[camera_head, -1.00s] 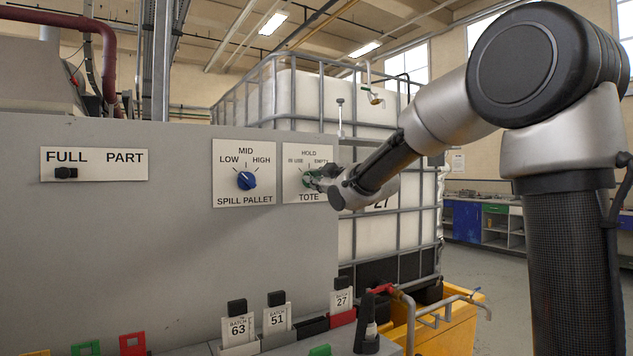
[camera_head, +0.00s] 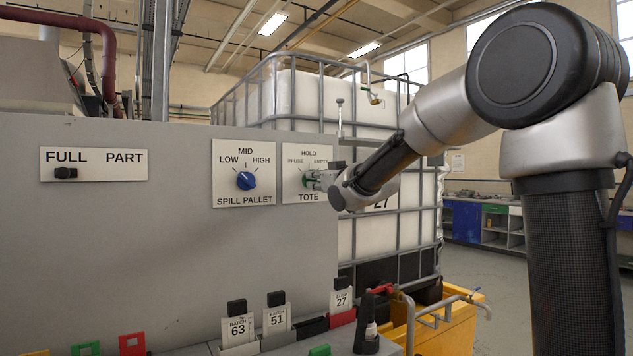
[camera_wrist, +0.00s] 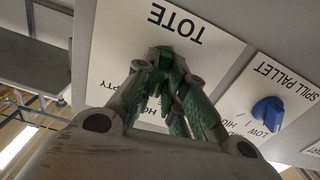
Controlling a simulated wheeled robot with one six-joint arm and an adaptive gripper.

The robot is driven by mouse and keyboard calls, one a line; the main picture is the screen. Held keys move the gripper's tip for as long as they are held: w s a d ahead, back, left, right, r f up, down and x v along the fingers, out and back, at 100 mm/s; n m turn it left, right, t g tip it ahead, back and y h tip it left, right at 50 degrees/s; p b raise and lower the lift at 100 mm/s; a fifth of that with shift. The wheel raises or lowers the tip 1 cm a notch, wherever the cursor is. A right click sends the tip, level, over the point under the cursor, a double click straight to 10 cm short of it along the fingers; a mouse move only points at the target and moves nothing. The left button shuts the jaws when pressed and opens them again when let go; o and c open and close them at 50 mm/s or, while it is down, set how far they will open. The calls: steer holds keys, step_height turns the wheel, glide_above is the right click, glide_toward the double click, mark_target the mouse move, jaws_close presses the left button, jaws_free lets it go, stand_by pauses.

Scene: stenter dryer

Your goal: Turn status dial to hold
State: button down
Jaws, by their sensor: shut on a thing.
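The status dial is a green knob (camera_head: 306,180) on the white TOTE plate (camera_head: 291,193), marked IN USE, HOLD and EMPTY, on the grey panel. My gripper (camera_head: 313,180) reaches it from the right. In the wrist view my gripper (camera_wrist: 173,84) is shut on the green knob (camera_wrist: 166,58), a finger on each side. The wrist picture is upside down, with TOTE at the top. The fingers hide most of the knob, so I cannot tell which mark its pointer faces.
A blue SPILL PALLET dial (camera_head: 246,180) is just left of the TOTE plate; it also shows in the wrist view (camera_wrist: 267,113). A FULL/PART slider (camera_head: 66,173) is farther left. Batch cards (camera_head: 277,318) stand on the ledge below. A caged white tank (camera_head: 372,150) stands behind.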

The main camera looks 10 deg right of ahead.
steer(key=shift+m, duration=0.6)
steer(key=c, duration=1.5)
jaws_free()
steer(key=v, duration=1.2)
